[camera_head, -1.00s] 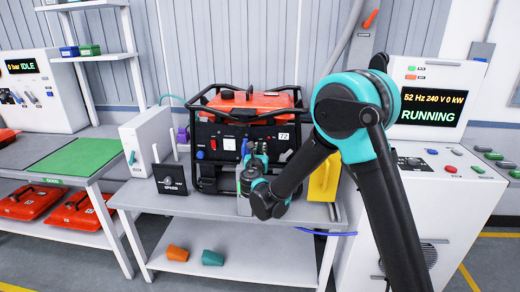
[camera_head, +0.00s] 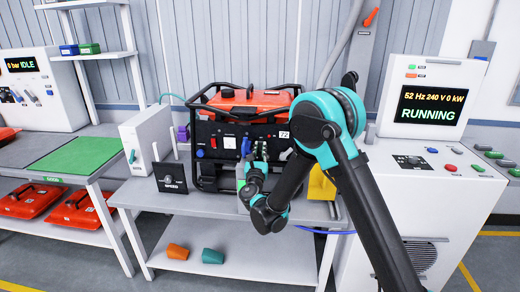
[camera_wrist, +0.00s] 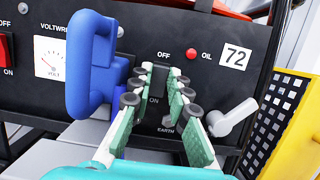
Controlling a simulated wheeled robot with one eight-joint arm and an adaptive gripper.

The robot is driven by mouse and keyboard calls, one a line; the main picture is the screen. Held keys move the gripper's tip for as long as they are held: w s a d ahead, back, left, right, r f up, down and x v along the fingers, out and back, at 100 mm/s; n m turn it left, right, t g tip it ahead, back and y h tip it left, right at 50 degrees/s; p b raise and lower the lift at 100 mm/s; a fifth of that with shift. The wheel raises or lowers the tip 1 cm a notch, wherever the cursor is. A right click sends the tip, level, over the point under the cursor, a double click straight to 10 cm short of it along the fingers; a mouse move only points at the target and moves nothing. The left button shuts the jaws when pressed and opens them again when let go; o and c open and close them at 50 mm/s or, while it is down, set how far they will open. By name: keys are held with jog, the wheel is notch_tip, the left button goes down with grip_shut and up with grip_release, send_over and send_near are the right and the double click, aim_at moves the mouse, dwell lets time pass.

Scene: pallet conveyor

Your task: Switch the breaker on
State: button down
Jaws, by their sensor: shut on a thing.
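The generator (camera_head: 226,140) has a black front panel with a red tank on top. In the wrist view its breaker (camera_wrist: 161,78) sits between an OFF label above and an ON label below. My gripper (camera_wrist: 161,68) is at the panel, its green-padded fingers on either side of the dark breaker lever and shut on it. The fingertips are near the OFF label, and the lever's exact tilt is hard to tell. In the head view my gripper (camera_head: 261,150) is at the right part of the panel, and my wrist hides some of it.
A blue plug (camera_wrist: 92,65) stands out close left of my fingers, and a grey lever (camera_wrist: 232,118) close right. A yellow perforated piece (camera_wrist: 285,115) is farther right. The console screen (camera_head: 428,105) reads RUNNING, 52 Hz, 240 V, 0 kW. A speed box (camera_head: 170,177) stands front left.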

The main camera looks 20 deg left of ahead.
jog(key=c, duration=1.7)
grip_release()
jog(key=v, duration=0.7)
jog(key=shift+s+f, duration=0.1)
jog(key=shift+s, duration=0.15)
